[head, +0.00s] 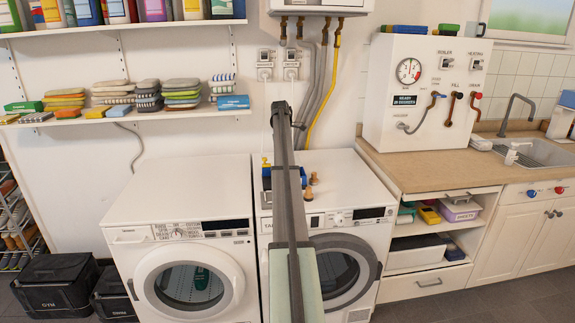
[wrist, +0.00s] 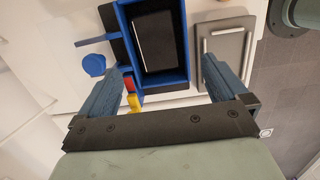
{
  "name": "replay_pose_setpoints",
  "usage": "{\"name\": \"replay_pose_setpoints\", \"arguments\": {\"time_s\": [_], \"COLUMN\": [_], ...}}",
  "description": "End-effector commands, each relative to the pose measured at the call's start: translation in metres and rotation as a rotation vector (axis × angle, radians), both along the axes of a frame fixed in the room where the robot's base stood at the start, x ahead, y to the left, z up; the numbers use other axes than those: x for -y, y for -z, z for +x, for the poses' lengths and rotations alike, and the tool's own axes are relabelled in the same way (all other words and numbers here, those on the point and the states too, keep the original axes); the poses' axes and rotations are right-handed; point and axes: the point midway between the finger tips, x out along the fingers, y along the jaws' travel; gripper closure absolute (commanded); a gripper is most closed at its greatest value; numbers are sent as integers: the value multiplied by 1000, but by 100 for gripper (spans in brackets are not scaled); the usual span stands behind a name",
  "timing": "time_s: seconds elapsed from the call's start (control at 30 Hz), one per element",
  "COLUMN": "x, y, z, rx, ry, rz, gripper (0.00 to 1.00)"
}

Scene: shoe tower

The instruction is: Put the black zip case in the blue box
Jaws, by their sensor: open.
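The blue box (wrist: 116,22) is below my gripper in the wrist view, with blue walls and a dark inside. A flat black item with a pale outline, which looks like the black zip case (wrist: 158,42), lies within the box walls. My gripper (wrist: 166,68) is open, its two blue-grey fingers apart with nothing between them, over the near side of the box. In the head view the blue box (head: 266,183) shows beside my arm on the right-hand washing machine. My arm hides much of it, and the case cannot be made out there.
Red and yellow pieces (wrist: 132,101) are near the left finger. Wooden pegs (head: 309,191) stand on the washing machine (head: 345,175). The left machine's top (head: 185,185) is clear.

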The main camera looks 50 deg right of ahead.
Motion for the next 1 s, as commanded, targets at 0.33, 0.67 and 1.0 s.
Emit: {"name": "replay_pose_setpoints", "arguments": {"time_s": [0.33, 0.67, 1.0], "x": [0, 0, -126], "y": [-28, -29, 10], "z": [4, 5, 74], "rx": [1, 1, 123], "ry": [0, 0, -18], "rz": [-4, -4, -2], "gripper": [1, 1, 1]}}
